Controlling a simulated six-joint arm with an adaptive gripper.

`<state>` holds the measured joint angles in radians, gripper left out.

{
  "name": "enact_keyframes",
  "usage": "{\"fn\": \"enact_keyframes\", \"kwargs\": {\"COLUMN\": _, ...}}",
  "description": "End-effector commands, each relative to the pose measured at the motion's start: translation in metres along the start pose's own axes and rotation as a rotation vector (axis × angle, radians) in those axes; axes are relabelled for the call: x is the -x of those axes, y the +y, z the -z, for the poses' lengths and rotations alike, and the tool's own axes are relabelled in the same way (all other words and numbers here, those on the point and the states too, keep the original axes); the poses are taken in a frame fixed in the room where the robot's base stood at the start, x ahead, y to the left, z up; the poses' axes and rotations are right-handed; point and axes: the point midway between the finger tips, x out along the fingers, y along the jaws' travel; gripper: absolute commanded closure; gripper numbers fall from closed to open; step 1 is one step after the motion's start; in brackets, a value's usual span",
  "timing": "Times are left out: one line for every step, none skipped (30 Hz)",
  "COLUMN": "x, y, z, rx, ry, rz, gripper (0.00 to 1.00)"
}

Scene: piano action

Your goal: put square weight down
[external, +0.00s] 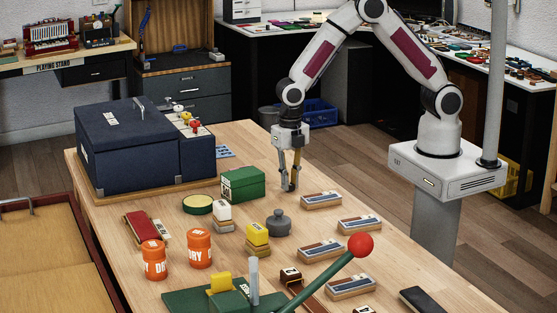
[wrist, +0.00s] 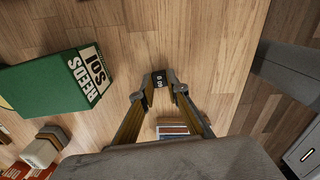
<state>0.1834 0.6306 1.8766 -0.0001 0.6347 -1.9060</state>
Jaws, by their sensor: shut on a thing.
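My gripper (external: 290,187) points down over the wooden table, to the right of the green box in the external view. In the wrist view my gripper (wrist: 159,86) is shut on a small dark square weight (wrist: 159,79) with pale lettering, pinched between the fingertips. In the external view the weight is too small and dark to tell from the fingertips. The fingertips are close to the tabletop; I cannot tell whether the weight touches it.
A green box (external: 243,184) stands left of my gripper; it also shows in the wrist view (wrist: 50,88). A grey knobbed weight (external: 278,224) and a yellow-topped block (external: 257,236) stand nearer the camera. Several striped blocks (external: 321,200) lie to the right. Bare wood surrounds the fingertips.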

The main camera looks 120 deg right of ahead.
Motion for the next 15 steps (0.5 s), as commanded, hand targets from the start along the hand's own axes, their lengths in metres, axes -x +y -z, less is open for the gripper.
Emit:
{"fn": "enact_keyframes", "kwargs": {"x": 0.0000, "y": 0.0001, "z": 0.0000, "rx": 0.000, "ry": 0.000, "rz": 0.000, "gripper": 1.00}}
{"fn": "enact_keyframes", "kwargs": {"x": -0.0003, "y": 0.0001, "z": 0.0000, "rx": 0.000, "ry": 0.000, "rz": 0.000, "gripper": 1.00}}
{"fn": "enact_keyframes", "kwargs": {"x": -0.0010, "y": 0.0001, "z": 0.0000, "rx": 0.000, "ry": 0.000, "rz": 0.000, "gripper": 1.00}}
{"fn": "enact_keyframes", "kwargs": {"x": -0.0016, "y": 0.0001, "z": 0.0000, "rx": 0.000, "ry": 0.000, "rz": 0.000, "gripper": 1.00}}
{"fn": "enact_keyframes", "kwargs": {"x": -0.0021, "y": 0.0002, "z": 0.0000, "rx": 0.000, "ry": 0.000, "rz": 0.000, "gripper": 1.00}}
{"fn": "enact_keyframes", "kwargs": {"x": -0.0028, "y": 0.0002, "z": 0.0000, "rx": 0.000, "ry": 0.000, "rz": -0.001, "gripper": 1.00}}
{"fn": "enact_keyframes", "kwargs": {"x": -0.0034, "y": 0.0002, "z": -0.0001, "rx": 0.000, "ry": 0.000, "rz": -0.001, "gripper": 1.00}}
{"fn": "enact_keyframes", "kwargs": {"x": -0.0039, "y": 0.0003, "z": -0.0001, "rx": 0.000, "ry": 0.000, "rz": -0.001, "gripper": 1.00}}
{"fn": "enact_keyframes", "kwargs": {"x": -0.0038, "y": 0.0003, "z": -0.0001, "rx": 0.000, "ry": 0.000, "rz": -0.001, "gripper": 0.78}}
{"fn": "enact_keyframes", "kwargs": {"x": -0.0038, "y": 0.0003, "z": -0.0001, "rx": 0.000, "ry": 0.000, "rz": -0.001, "gripper": 0.70}}
{"fn": "enact_keyframes", "kwargs": {"x": -0.0038, "y": 0.0003, "z": -0.0001, "rx": 0.000, "ry": 0.000, "rz": -0.001, "gripper": 0.69}}
{"fn": "enact_keyframes", "kwargs": {"x": -0.0038, "y": 0.0002, "z": -0.0001, "rx": 0.000, "ry": 0.000, "rz": -0.001, "gripper": 0.69}}
{"fn": "enact_keyframes", "kwargs": {"x": -0.0037, "y": 0.0002, "z": -0.0001, "rx": 0.000, "ry": 0.000, "rz": -0.001, "gripper": 0.69}}
{"fn": "enact_keyframes", "kwargs": {"x": -0.0037, "y": 0.0002, "z": -0.0001, "rx": 0.000, "ry": 0.000, "rz": -0.001, "gripper": 0.69}}
{"fn": "enact_keyframes", "kwargs": {"x": -0.0037, "y": 0.0002, "z": -0.0001, "rx": 0.000, "ry": 0.000, "rz": -0.001, "gripper": 0.69}}
